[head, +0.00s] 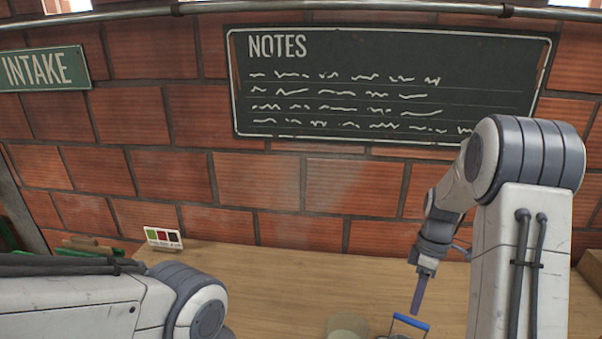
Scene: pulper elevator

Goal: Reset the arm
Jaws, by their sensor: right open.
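My right arm comes in from the right and bends down over the wooden table. My right gripper (419,291) points down above the table, with its fingers seen edge-on. It is open with nothing seen between its fingers. I cannot tell whether the two touch. My left arm reaches in at the lower left, and its gripper is out of view.
A rounded olive object (347,327) sits beside the blue handle. A small card with coloured squares (163,237) stands at the back left of the table (270,275), near green items (88,249). A brick wall with a NOTES board (390,85) and INTAKE sign (44,69) rises behind. The table's middle is clear.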

